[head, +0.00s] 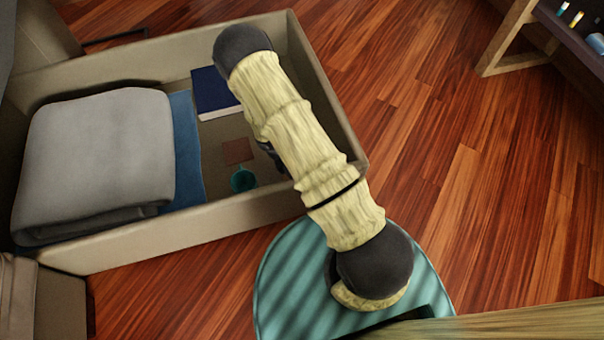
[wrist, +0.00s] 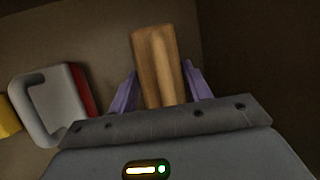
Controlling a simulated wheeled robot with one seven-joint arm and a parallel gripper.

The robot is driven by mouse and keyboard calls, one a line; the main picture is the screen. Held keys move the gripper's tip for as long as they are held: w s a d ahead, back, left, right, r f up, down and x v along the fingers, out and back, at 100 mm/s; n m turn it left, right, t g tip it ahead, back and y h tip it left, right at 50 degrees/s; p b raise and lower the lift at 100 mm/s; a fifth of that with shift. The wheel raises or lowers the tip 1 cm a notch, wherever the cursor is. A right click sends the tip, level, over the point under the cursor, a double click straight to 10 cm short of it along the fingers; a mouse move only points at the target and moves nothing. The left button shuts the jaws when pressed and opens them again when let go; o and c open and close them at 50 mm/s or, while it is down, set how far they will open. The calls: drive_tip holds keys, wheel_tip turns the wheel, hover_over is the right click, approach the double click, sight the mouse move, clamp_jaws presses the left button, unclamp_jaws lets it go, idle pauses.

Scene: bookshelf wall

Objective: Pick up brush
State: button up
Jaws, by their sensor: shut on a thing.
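In the wrist view, a light brown wooden piece (wrist: 157,60), which looks like part of the brush, stands between the two purple fingers of my gripper (wrist: 160,82). The gripper is shut on it. No bristles show, and the piece's lower end is hidden behind the gripper body. In the head view, my arm hangs over the open beige drawer (head: 225,212) and hides most of the gripper and the brush.
The drawer holds a folded grey blanket (head: 95,160), a blue cloth (head: 186,150), a dark blue book (head: 212,92), a brown square (head: 238,151) and a teal cup (head: 242,180). A grey handled object (wrist: 48,98) lies left in the wrist view. Wood floor (head: 440,130) is clear at right.

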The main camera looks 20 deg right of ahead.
wheel_tip(320, 180, up, 9)
drive_tip(key=p, duration=0.5)
drive_tip(key=shift+r+p, duration=0.15)
drive_tip(key=shift+p, duration=0.2)
drive_tip(key=shift+o, duration=1.3)
drive_tip(key=shift+c, duration=0.4)
drive_tip(key=w+r+m+g+y+p, duration=0.1)
drive_tip(key=w+r+m+y+p, duration=0.2)
drive_tip(key=r+m+p, duration=0.4)
drive_tip(key=w+r+m+g+y+p, duration=0.1)
drive_tip(key=w+r+m+y+p, duration=0.3)
drive_tip(key=r+m, duration=0.8)
wheel_tip(320, 180, up, 9)
drive_tip(key=w+p, duration=0.2)
drive_tip(key=p, duration=0.1)
drive_tip(key=shift+d+f, duration=0.1)
